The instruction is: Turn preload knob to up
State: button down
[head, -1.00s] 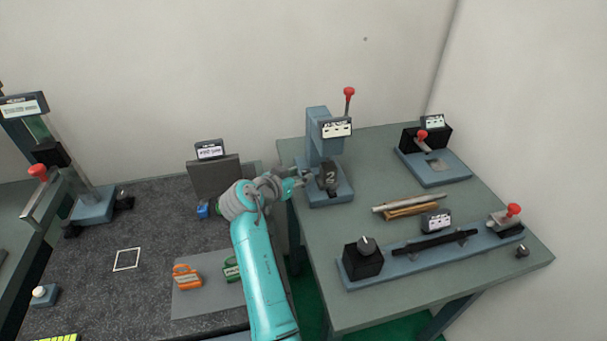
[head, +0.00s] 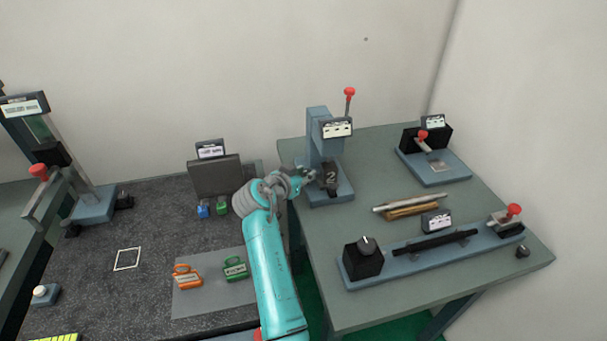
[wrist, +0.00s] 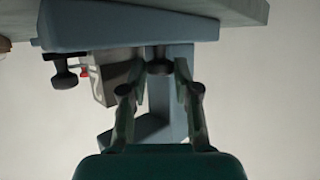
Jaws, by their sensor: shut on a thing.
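The blue-grey chuck stand (head: 318,120) is on the green-grey table, with a black block marked 2 (head: 330,177) low on it. My gripper (head: 309,175) is at the left side of this stand, near its base. In the wrist view my gripper (wrist: 160,68) has its two fingers on either side of a small black knob (wrist: 159,64), shut on it. I take this for the preload knob; its pointer and markings cannot be made out. In the head view my gripper hides it.
A second black knob (wrist: 65,76) is to the left in the wrist view. A red-ball lever (head: 349,93) rises behind the stand. Rods (head: 408,205) and a rail fixture with a dial box (head: 363,260) lie to the right. Padlocks (head: 187,277) lie on the left bench.

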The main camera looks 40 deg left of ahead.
jog(key=shift+d+n+g+y, duration=0.2)
jog(key=shift+n+g+y, duration=0.1)
jog(key=shift+n+y, duration=1)
jog(key=c, duration=1.2)
grip_release()
